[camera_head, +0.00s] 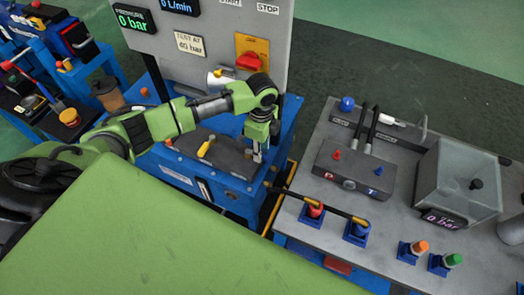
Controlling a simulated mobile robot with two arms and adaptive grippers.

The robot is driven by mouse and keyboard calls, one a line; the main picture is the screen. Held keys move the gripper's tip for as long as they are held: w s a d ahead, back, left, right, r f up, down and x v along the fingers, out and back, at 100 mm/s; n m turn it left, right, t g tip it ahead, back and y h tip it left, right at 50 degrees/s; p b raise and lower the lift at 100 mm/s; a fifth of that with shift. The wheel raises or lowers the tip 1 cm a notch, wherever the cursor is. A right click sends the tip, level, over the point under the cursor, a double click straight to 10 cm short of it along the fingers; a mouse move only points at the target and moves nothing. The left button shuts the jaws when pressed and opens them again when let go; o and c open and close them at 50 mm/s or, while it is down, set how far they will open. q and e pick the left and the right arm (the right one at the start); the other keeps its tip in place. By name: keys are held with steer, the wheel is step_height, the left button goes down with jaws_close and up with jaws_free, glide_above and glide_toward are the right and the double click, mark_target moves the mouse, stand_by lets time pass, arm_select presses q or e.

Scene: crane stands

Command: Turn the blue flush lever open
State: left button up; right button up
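A round blue knob (347,104) stands at the far left of the grey bench (455,268) on the right, next to a small dark label; it looks like the flush lever's handle, and its shaft is hard to make out. My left gripper (257,155) points down over the right side of the blue cabinet, left of the bench and well apart from the blue knob. Its fingers are small and seen from above, so their opening is unclear. My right gripper is out of view.
The grey bench carries a dark block (352,170) with hoses, a clear tank (457,180) and several coloured caps in blue holders. A panel (207,48) reading 0 bar with a red switch (248,62) stands behind the blue cabinet (232,187). Green floor lies behind the bench.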

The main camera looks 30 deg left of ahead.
arm_select(q)
steer(key=shift+f, duration=1.15)
jaws_close()
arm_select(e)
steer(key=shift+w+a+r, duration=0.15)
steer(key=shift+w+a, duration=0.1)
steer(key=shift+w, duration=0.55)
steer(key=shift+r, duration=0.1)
